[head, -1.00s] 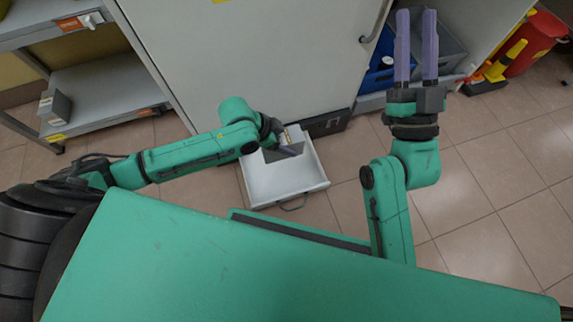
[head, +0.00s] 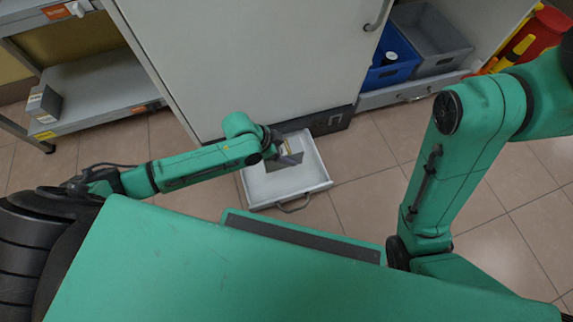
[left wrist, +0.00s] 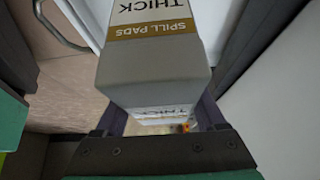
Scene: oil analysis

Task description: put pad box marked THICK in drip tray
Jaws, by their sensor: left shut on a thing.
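The grey pad box (left wrist: 155,70) with a gold band reading "SPILL PADS" and "THICK" fills the middle of the left wrist view. My left gripper (left wrist: 160,118) is shut on it, a finger on each side. In the head view the box (head: 294,148) shows partly beside my left gripper (head: 288,158), over the back part of the white drip tray (head: 262,197). I cannot tell whether the box touches the tray floor. The tray is pulled out on the floor in front of a white cabinet, its handle toward me. My right gripper is out of the head view.
Another grey box (head: 43,103) stands on the lower shelf (head: 100,95) at the left. A blue bin (head: 388,72) and a grey bin (head: 432,45) sit at the upper right. The white cabinet door (head: 240,60) rises behind the tray. The tray's front part is empty.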

